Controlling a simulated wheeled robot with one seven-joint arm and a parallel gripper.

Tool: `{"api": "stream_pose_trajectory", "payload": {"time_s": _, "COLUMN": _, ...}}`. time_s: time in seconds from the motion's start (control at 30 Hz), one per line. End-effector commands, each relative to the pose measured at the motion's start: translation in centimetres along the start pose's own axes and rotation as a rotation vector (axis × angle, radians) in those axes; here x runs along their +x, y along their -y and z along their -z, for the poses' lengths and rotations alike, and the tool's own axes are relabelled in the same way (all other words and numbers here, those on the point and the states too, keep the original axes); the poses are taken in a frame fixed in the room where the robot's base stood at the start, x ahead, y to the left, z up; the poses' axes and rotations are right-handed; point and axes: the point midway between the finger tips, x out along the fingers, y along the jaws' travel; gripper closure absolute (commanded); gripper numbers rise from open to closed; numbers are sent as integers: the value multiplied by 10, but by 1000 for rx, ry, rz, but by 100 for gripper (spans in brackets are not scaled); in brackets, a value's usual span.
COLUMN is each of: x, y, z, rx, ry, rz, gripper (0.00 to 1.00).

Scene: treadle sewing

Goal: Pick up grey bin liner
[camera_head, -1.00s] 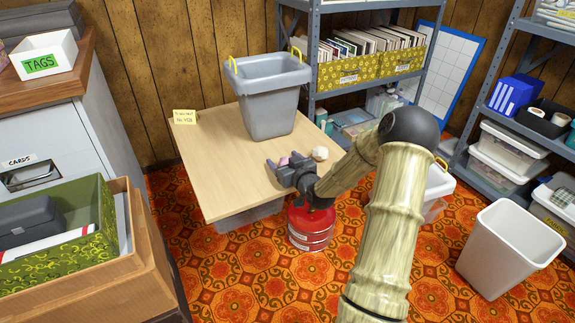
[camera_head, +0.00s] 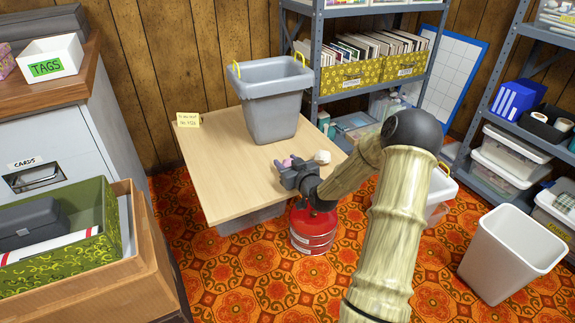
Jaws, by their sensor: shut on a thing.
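The grey bin liner (camera_head: 272,118) is a grey tub with two yellow handles. It stands upright and looks empty at the back of the wooden table (camera_head: 218,172). My gripper (camera_head: 290,166) is low over the table's right side, in front of the tub and apart from it. It is shut on a small pinkish thing (camera_head: 288,161), mostly hidden by the fingers; I cannot tell what it is.
A small cream-coloured thing (camera_head: 322,157) lies beside my gripper. A red tin (camera_head: 313,232) stands on the floor by the table. A white bin (camera_head: 510,252) stands at the right. Shelves (camera_head: 316,60) are close behind the tub. The table's left half is mostly clear.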

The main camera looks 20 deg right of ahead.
Motion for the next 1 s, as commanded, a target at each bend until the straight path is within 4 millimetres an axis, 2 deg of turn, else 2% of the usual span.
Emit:
{"api": "stream_pose_trajectory", "payload": {"time_s": 0.3, "x": -8, "y": 1, "z": 57, "rx": -2, "ry": -2, "rz": 1, "gripper": 78}}
{"api": "stream_pose_trajectory", "payload": {"time_s": 0.5, "x": -12, "y": 1, "z": 85, "rx": -1, "ry": 0, "rz": 2, "gripper": 78}}
{"api": "stream_pose_trajectory", "payload": {"time_s": 0.67, "x": -14, "y": 1, "z": 92, "rx": -1, "ry": 0, "rz": 2, "gripper": 78}}
{"api": "stream_pose_trajectory", "payload": {"time_s": 1.0, "x": -13, "y": 2, "z": 91, "rx": 0, "ry": 0, "rz": 4, "gripper": 78}}
